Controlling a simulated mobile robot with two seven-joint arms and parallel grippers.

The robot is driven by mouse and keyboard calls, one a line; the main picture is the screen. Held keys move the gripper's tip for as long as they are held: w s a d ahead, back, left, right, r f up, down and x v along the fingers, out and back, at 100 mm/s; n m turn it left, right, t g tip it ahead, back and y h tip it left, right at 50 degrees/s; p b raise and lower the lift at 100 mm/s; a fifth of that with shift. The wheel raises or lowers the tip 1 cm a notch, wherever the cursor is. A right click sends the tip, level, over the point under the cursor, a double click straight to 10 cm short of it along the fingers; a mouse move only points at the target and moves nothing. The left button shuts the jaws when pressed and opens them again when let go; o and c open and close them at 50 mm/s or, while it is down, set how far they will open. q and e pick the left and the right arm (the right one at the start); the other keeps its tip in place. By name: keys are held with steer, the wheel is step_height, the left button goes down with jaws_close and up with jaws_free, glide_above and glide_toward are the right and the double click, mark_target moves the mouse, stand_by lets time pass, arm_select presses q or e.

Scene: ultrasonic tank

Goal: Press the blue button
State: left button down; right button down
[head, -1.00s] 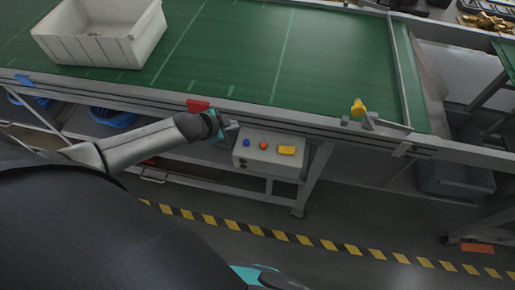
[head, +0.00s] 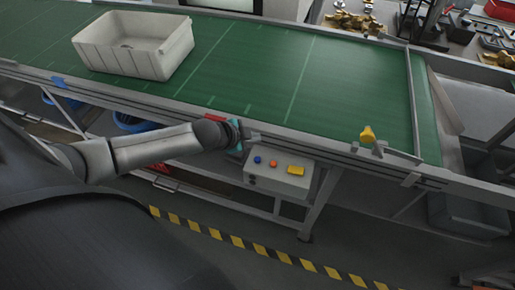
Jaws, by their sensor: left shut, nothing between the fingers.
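The blue button (head: 258,159) is on the top face of a light grey control box (head: 291,184) below the conveyor's front edge. An orange button (head: 273,163) and a yellow button (head: 296,170) sit to its right on the same box. My left gripper (head: 246,139) is shut and empty, just above and to the left of the blue button. I cannot see clear contact between them. My right gripper is not in view.
A green conveyor belt (head: 260,70) runs behind, with a white bin (head: 135,45) on it. Blue bins (head: 135,123) sit underneath. Black and yellow tape (head: 235,241) crosses the open floor.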

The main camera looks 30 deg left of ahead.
arm_select(q)
steer(key=b, duration=0.6)
glide_above(257, 159)
steer(key=f, duration=0.4)
steer(key=s+f, duration=0.1)
steer(key=f, duration=0.1)
steer(key=shift+a+f, duration=0.25)
steer(key=shift+f, duration=0.1)
steer(key=shift+f+b, duration=0.4)
steer(key=shift+f, duration=0.2)
stand_by(0.6)
steer(key=shift+f, duration=0.4)
